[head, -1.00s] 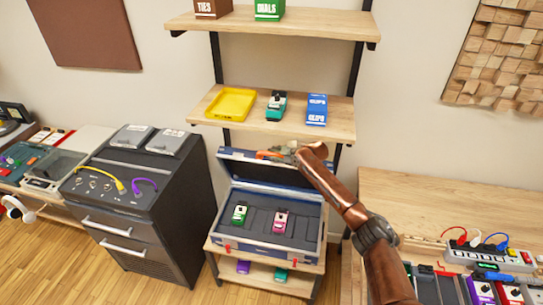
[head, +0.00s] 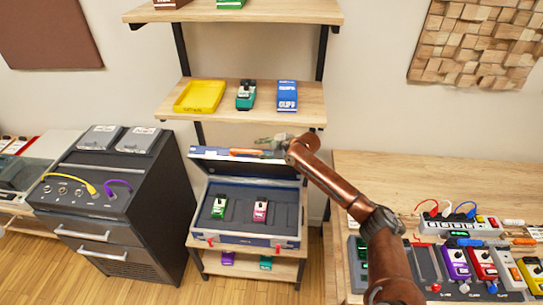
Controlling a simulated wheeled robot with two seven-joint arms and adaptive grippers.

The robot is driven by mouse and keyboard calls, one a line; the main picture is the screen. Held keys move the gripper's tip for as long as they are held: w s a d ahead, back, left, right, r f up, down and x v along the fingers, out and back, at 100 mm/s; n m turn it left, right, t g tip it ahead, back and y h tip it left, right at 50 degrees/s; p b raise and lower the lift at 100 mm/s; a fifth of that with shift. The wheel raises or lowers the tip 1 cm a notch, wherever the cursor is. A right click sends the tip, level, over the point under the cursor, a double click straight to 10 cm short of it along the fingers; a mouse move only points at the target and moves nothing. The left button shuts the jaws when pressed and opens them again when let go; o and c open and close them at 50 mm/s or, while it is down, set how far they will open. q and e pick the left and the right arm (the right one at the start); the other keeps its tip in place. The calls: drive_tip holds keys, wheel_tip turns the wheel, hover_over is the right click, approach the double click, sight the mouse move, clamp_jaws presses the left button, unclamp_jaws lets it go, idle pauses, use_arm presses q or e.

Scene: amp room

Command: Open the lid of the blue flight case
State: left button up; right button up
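The blue flight case (head: 262,238) stands on a low wooden shelf of the rack, with its lid (head: 213,157) raised at the back. Its dark inside shows a green pedal (head: 219,208) and a pink pedal (head: 260,211). My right gripper (head: 268,143) is at the upper edge of the raised lid, near its middle. An orange piece (head: 246,152) shows just beside the gripper at the lid. The fingers are small and partly hidden by my arm, so I cannot tell whether they are open or touch the lid. My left gripper is out of view.
Above the case, a wooden shelf (head: 215,105) holds a yellow tray (head: 200,96), a teal pedal (head: 246,95) and a blue box (head: 287,96). A dark cabinet (head: 110,220) stands left. A workbench (head: 395,185) with pedals and a power strip is at right.

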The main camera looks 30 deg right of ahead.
drive_tip(key=s+d, duration=0.2)
drive_tip(key=s, duration=0.4)
drive_tip(key=shift+d, duration=0.2)
drive_tip(key=shift+s, duration=0.1)
